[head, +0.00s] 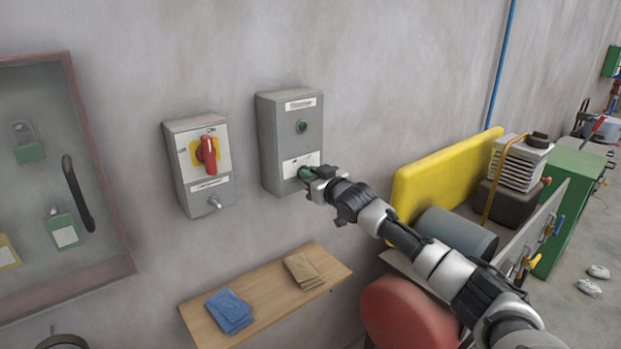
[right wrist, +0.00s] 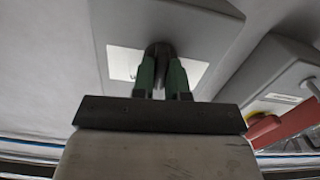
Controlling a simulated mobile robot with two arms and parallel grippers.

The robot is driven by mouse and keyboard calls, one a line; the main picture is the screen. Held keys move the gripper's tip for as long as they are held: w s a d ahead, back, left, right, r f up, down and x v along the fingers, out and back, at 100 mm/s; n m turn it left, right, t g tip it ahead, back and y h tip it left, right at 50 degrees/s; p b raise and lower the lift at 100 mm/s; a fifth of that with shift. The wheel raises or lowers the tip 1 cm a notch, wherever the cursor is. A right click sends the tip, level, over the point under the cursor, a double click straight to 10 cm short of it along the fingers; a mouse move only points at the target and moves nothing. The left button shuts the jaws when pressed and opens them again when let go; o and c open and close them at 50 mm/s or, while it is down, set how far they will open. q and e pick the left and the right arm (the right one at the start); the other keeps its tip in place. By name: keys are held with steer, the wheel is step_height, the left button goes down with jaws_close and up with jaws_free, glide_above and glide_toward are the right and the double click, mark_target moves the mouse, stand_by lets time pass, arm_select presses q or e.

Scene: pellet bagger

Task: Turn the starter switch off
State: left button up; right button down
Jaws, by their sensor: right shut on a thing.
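The starter box (head: 291,145) is a grey box on the wall with a green round lamp or button (head: 302,126) and a white label below it. My right gripper (head: 304,173) reaches its lower front. In the right wrist view, its green fingers (right wrist: 161,72) are shut on a dark switch knob (right wrist: 159,50) in front of a white label plate (right wrist: 125,63). The knob's exact turn angle cannot be told, as the fingers cover much of it. My left gripper is not in view.
Left of it hangs a grey isolator box (head: 183,185) with a red handle (head: 208,155) on a yellow plate. Below is a wooden shelf (head: 270,305) with blue and tan cloths. A yellow guard (head: 440,170), a machine and a red round thing (head: 405,315) stand right of it.

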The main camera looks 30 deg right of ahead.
steer(key=n+p, duration=0.1)
steer(key=n, duration=0.3)
steer(key=shift+n, duration=0.3)
stand_by(0.5)
steer(key=c, duration=1.1)
jaws_free()
steer(key=shift+c, duration=0.2)
steer(key=s+b, duration=0.4)
steer(key=s, duration=0.7)
steer(key=shift+d+b, duration=0.4)
